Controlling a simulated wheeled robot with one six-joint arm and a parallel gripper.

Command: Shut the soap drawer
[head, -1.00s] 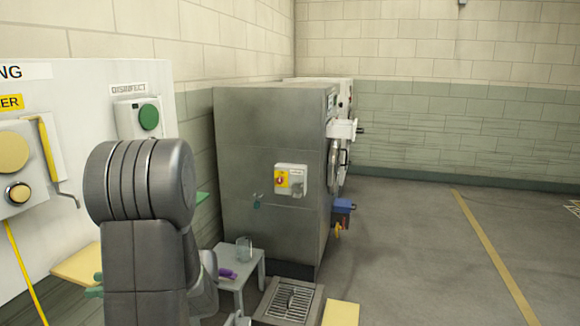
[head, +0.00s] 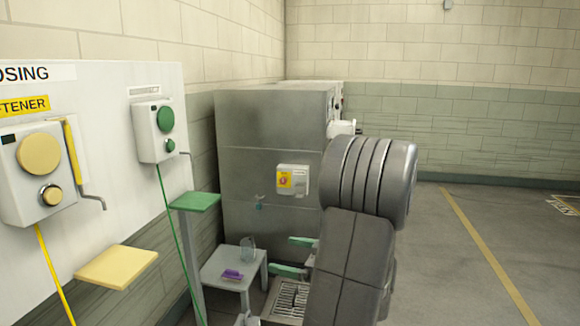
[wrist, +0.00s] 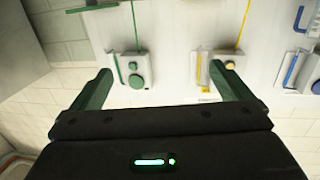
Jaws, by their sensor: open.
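A white box-like part, which looks like the soap drawer (head: 342,128), juts from the upper front edge of the grey steel machine (head: 250,130) in the head view. My arm stands in front of the machine's front face and hides what is below the drawer. How far the drawer is out cannot be told from this side. My gripper (head: 282,255) is low, left of my arm, near the small table. Its green fingers are spread and empty. In the wrist view my gripper (wrist: 160,70) is also open, with nothing between the fingers; the drawer is not in that view.
A dosing panel (head: 100,190) with yellow and green dispensers stands at left; the wrist view shows it upside down. A small grey table (head: 215,270) holds a glass (head: 247,250) and a purple item (head: 233,274). A floor grate (head: 290,297) lies beside it. Open floor is at right.

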